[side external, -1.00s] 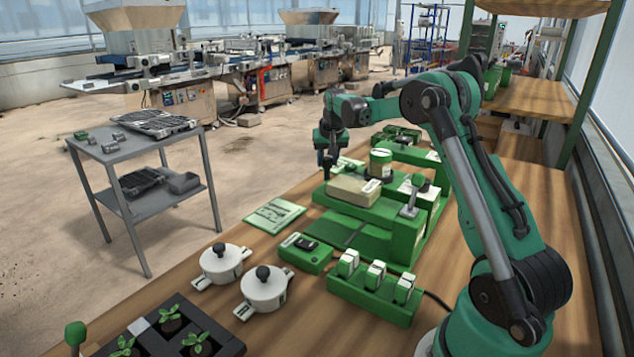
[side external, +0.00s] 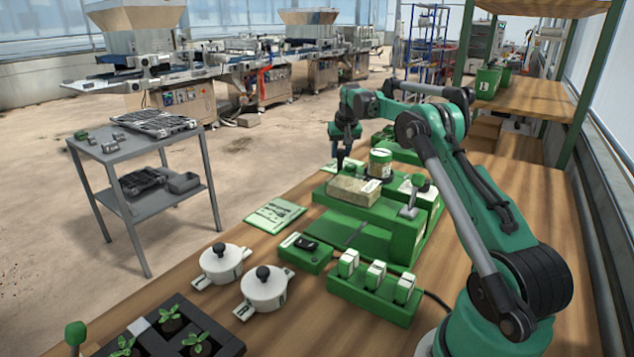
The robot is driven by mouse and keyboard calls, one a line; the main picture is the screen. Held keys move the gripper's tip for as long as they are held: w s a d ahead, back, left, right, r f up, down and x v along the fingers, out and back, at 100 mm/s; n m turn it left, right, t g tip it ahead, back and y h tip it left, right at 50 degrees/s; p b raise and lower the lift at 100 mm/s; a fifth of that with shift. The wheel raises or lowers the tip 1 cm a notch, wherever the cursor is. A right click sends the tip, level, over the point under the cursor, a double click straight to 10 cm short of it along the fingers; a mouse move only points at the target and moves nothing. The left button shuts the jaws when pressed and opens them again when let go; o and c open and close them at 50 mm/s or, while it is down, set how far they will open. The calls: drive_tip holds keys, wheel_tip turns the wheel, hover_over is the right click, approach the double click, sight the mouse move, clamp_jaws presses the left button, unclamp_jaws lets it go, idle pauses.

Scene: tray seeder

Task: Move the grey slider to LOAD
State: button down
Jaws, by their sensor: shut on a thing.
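The green tray seeder (side external: 352,238) stands on the wooden bench, with a speckled tan block (side external: 352,190) on top that bears a white label. My gripper (side external: 340,166) points down at the far left end of the seeder, just behind the block. Its fingers are close together, shut on what seems to be the grey slider. The slider is too small and too hidden by the fingers to make out, and I cannot read a LOAD mark.
In front are a green switch box (side external: 306,252), a rack of labelled packets (side external: 373,297), two white lidded pots (side external: 222,262) and a seedling tray (side external: 228,346). A green card (side external: 275,214) lies left of the seeder.

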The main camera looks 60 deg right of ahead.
drive_tip(key=shift+d, duration=0.15)
drive_tip(key=c, duration=0.5)
unclamp_jaws()
drive_tip(key=shift+c, duration=0.2)
drive_tip(key=v, duration=0.5)
drive_tip(key=shift+r, duration=0.35)
